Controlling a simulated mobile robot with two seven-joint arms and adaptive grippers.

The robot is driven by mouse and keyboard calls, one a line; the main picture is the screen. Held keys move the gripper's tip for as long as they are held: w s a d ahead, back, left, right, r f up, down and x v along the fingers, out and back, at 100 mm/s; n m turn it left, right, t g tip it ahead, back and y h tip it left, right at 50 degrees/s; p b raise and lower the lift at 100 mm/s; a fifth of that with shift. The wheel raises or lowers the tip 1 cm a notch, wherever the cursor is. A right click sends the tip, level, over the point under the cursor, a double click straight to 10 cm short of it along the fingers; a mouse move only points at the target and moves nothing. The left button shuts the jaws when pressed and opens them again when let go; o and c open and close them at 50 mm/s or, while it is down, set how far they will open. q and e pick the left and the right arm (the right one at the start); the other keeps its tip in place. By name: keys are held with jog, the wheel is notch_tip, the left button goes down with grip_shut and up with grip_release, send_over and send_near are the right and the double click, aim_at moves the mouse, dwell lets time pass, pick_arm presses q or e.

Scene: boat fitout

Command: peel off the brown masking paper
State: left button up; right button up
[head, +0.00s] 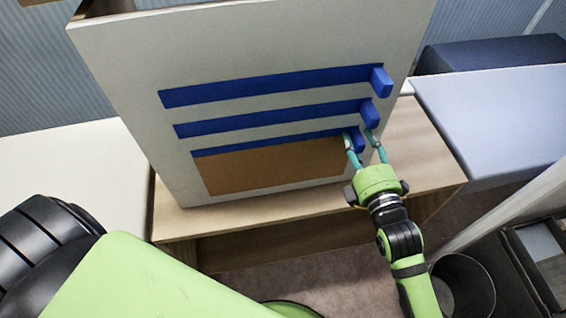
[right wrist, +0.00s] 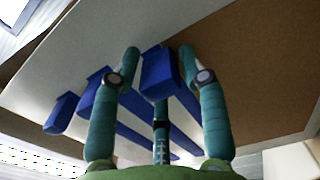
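The brown masking paper (head: 275,166) lies flat on the lower part of a pale upright panel (head: 130,75), under the lowest blue tape strip (head: 270,142). That strip ends on the right in a thick blue tab (head: 358,140), also seen in the right wrist view (right wrist: 158,74). My right gripper (head: 361,143) has its two teal fingers on either side of this tab. In the right wrist view the fingers (right wrist: 160,62) are spread, with a gap at least on the left of the tab. The brown paper (right wrist: 255,70) fills the right there. My left gripper is out of view.
Two more blue strips with tabs (head: 260,86) (head: 275,117) run above the lowest one. The panel stands on a wooden bench (head: 420,150). A blue-grey bench top (head: 500,110) is at right. A dark round bin (head: 462,285) stands at lower right.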

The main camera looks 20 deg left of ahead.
grip_shut()
jog(key=shift+r, duration=0.15)
jog(key=shift+d, duration=0.1)
